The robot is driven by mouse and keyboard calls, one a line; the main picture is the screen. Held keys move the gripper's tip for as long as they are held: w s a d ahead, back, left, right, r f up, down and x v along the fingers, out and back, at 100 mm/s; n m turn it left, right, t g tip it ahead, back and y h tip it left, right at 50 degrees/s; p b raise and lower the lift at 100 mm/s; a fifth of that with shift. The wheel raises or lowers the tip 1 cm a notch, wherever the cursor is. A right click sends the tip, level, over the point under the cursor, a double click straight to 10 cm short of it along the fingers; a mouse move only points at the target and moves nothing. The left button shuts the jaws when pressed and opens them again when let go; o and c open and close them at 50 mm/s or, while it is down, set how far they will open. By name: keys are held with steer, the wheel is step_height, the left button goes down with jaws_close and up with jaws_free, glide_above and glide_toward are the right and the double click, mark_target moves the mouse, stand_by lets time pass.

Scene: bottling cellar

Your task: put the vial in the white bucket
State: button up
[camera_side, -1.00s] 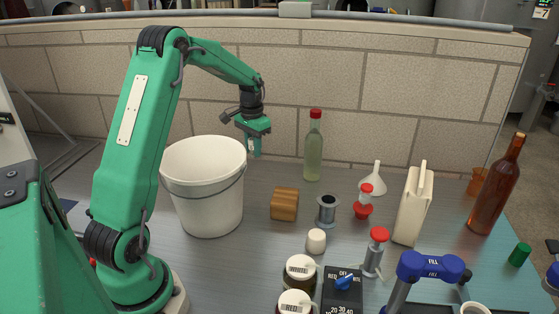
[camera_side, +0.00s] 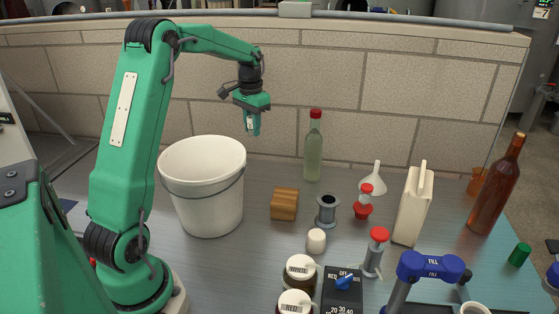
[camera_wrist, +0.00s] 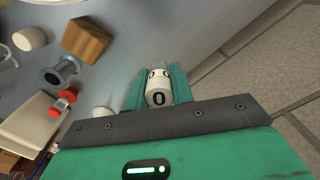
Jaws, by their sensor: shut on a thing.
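The white bucket (camera_side: 207,198) stands upright on the bench, left of the middle in the side view. Its wide top is open, and its inside bottom is hidden. My gripper (camera_side: 252,128) is above and to the right of the bucket's rim, apart from it. In the wrist view my gripper (camera_wrist: 158,90) is shut on a small white vial (camera_wrist: 158,95) with dark markings. The vial also shows as a small pale patch between the fingers in the side view (camera_side: 249,123).
A wooden block (camera_side: 284,204), a grey spool (camera_side: 327,211) and a green bottle (camera_side: 314,147) stand right of the bucket. A funnel (camera_side: 376,178), a white jug (camera_side: 412,205) and a brown bottle (camera_side: 495,190) are farther right. A block wall (camera_side: 400,80) runs behind.

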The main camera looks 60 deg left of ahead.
mark_target(251, 117)
step_height(251, 117, up, 5)
steer(key=shift+f, duration=0.1)
steer(key=s+d, duration=0.4)
steer(key=s, duration=0.5)
steer(key=s+d, duration=0.4)
steer(key=s, duration=0.4)
steer(key=f, duration=1.7)
steer(key=shift+s, duration=0.2)
steer(key=shift+f, duration=0.1)
steer(key=shift+f, duration=2.05)
steer(key=shift+f, duration=0.15)
steer(key=o, duration=1)
